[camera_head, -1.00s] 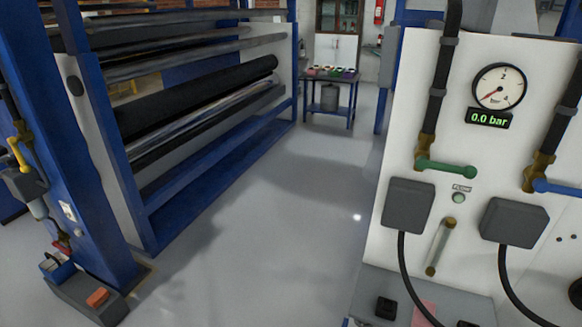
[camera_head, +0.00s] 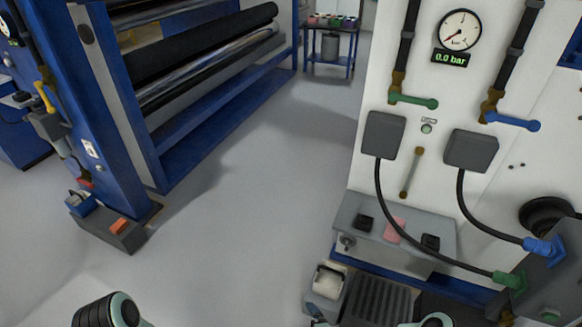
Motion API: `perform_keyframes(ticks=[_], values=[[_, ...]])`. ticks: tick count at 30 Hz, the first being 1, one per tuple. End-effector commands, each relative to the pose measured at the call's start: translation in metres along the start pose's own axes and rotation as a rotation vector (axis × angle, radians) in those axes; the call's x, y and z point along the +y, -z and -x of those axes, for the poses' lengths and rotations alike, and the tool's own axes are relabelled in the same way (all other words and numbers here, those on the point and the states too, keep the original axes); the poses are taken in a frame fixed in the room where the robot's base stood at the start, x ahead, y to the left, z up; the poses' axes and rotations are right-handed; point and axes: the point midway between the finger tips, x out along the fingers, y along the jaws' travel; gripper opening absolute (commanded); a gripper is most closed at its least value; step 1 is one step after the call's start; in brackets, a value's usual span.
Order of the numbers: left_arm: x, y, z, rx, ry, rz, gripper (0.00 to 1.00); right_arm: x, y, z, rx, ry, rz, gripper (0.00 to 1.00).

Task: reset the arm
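Part of my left arm, black and ribbed with a pale teal edge, shows at the bottom left of the head view. Small black and teal parts, which seem to be my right arm, show at the bottom edge right of centre. Neither gripper is in view, so I cannot see their fingers or whether they hold anything.
A white panel with a gauge (camera_head: 459,30) reading 0.0 bar, a green valve handle (camera_head: 413,101) and a blue one (camera_head: 512,121) stands right. Below are a grey ledge (camera_head: 345,222) and a black ribbed tray (camera_head: 378,300). A blue roller frame (camera_head: 215,138) stands left. Grey floor (camera_head: 250,215) between is clear.

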Motion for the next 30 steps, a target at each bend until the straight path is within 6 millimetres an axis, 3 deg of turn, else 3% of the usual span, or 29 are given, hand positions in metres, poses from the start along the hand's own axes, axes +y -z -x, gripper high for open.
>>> perform_keyframes(ticks=[1, 6, 14, 18, 30], values=[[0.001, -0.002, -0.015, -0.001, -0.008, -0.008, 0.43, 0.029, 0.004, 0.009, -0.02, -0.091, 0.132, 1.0], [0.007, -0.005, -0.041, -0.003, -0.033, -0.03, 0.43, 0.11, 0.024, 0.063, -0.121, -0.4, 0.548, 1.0], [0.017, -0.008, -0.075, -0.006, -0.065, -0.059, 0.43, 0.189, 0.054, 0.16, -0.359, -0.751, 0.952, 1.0], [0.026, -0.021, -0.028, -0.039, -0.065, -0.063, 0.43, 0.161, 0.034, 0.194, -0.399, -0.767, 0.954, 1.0], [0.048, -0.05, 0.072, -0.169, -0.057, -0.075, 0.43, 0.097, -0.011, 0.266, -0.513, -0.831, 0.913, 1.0]])
